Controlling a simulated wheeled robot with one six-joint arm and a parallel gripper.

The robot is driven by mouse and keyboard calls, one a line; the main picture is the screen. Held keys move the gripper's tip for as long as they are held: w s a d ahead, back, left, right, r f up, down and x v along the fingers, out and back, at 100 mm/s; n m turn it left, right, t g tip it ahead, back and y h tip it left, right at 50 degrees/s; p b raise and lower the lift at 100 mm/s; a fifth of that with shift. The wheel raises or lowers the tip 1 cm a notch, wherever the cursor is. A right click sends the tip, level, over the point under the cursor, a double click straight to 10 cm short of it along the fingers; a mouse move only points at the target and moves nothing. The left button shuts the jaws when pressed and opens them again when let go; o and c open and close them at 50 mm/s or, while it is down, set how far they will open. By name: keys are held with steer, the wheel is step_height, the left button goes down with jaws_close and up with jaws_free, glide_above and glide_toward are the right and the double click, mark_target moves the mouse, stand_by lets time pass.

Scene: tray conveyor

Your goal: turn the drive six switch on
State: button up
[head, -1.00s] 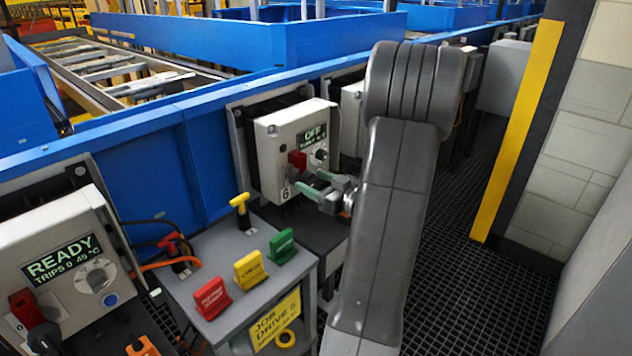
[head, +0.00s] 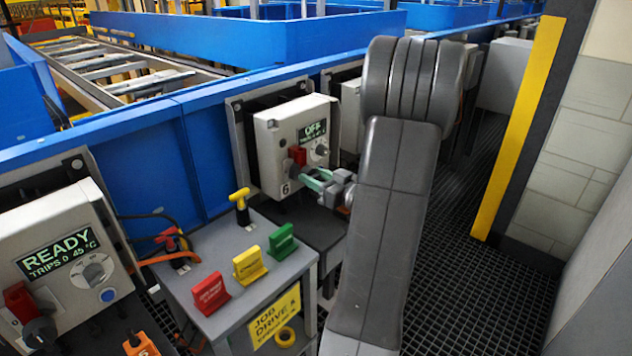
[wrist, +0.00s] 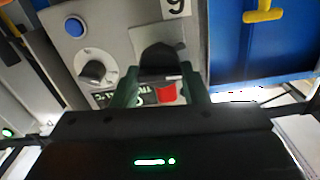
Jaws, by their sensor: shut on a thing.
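The drive six box (head: 266,150) is a pale grey cabinet labelled 6, and its display (head: 313,131) reads OFF. Its rotary switch (head: 297,156) shows a red part at the lower left of the box face. My gripper (head: 309,178), with green fingers, is at this switch and shut on its handle. In the wrist view the black switch knob (wrist: 158,60) sits between the two fingers of my gripper (wrist: 160,84), with a red patch beside it. The fingers partly hide the handle in the head view.
A second drive box (head: 60,235) at the left reads READY. A grey stand (head: 205,318) below holds red, yellow and green tags and a yellow T-handle (head: 241,205). The blue conveyor wall (head: 150,150) runs behind. A yellow-edged post (head: 515,130) stands at the right.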

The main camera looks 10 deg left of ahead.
steer(key=m+b, duration=0.3)
steer(key=shift+f+b, duration=0.25)
steer(key=shift+b, duration=0.05)
steer(key=m+b, duration=0.2)
steer(key=m, duration=0.3)
steer(key=shift+w+b, duration=0.1)
steer(key=shift+b, duration=0.2)
steer(key=m, duration=0.4)
steer(key=shift+d+r+b, duration=0.1)
steer(key=shift+b, duration=0.25)
steer(key=m, duration=0.4)
steer(key=shift+m+p, duration=0.3)
steer(key=shift+m, duration=0.3)
steer(key=o, duration=1)
steer(key=shift+c, duration=0.2)
steer(key=shift+d, duration=0.15)
steer(key=p+v, duration=0.1)
steer(key=v, duration=1.2)
steer(key=shift+d, duration=0.25)
